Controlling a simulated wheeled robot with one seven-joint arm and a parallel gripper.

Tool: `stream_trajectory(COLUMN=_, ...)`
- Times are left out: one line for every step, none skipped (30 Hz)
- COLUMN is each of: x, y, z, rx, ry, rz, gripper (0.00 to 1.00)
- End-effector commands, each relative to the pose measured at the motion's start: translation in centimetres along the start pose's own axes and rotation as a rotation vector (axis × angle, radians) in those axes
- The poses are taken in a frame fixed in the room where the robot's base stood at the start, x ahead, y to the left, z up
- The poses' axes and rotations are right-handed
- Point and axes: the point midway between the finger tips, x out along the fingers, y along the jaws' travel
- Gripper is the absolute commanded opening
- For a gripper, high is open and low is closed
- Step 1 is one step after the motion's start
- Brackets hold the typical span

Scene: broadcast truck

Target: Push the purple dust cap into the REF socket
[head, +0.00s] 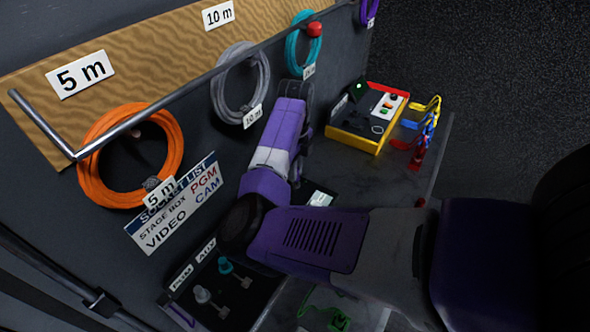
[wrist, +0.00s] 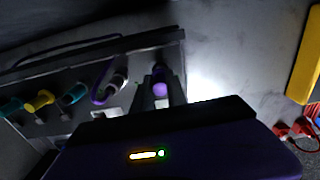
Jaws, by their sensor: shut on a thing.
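The purple dust cap (wrist: 160,90) is between the fingers of my gripper (wrist: 163,80) in the wrist view, and the jaws are shut on it. It is close to the dark socket panel (wrist: 130,45); I cannot tell whether it touches a socket. No REF label can be read, and the REF socket cannot be made out. A purple loop (wrist: 99,82) lies beside a grey-white connector (wrist: 117,82) just left of the fingers.
Coiled cables (head: 130,155) hang on the wall. Bare bench lies right of the fingers.

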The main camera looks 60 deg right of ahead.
Motion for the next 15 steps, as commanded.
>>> stream_trajectory(x=0.2, y=0.0, z=0.0, rx=0.0, ry=0.0, rz=0.0, gripper=0.0)
stream_trajectory(x=0.3, y=0.0, z=0.0, rx=0.0, ry=0.0, rz=0.0, gripper=0.0)
stream_trajectory(x=0.4, y=0.0, z=0.0, rx=0.0, ry=0.0, rz=0.0, gripper=0.0)
stream_trajectory(x=0.5, y=0.0, z=0.0, rx=0.0, ry=0.0, rz=0.0, gripper=0.0)
stream_trajectory(x=0.5, y=0.0, z=0.0, rx=0.0, ry=0.0, rz=0.0, gripper=0.0)
stream_trajectory(x=0.6, y=0.0, z=0.0, rx=0.0, ry=0.0, rz=0.0, gripper=0.0)
stream_trajectory(x=0.7, y=0.0, z=0.0, rx=0.0, ry=0.0, rz=0.0, gripper=0.0)
stream_trajectory(x=0.7, y=0.0, z=0.0, rx=0.0, ry=0.0, rz=0.0, gripper=0.0)
stream_trajectory(x=0.8, y=0.0, z=0.0, rx=0.0, ry=0.0, rz=0.0, gripper=0.0)
stream_trajectory(x=0.9, y=0.0, z=0.0, rx=0.0, ry=0.0, rz=0.0, gripper=0.0)
stream_trajectory(x=1.0, y=0.0, z=0.0, rx=0.0, ry=0.0, rz=0.0, gripper=0.0)
stream_trajectory(x=1.1, y=0.0, z=0.0, rx=0.0, ry=0.0, rz=0.0, gripper=0.0)
stream_trajectory(x=1.1, y=0.0, z=0.0, rx=0.0, ry=0.0, rz=0.0, gripper=0.0)
stream_trajectory(x=1.2, y=0.0, z=0.0, rx=0.0, ry=0.001, rz=0.0, gripper=0.0)
stream_trajectory(x=1.3, y=0.0, z=0.0, rx=0.0, ry=0.001, rz=0.0, gripper=0.0)
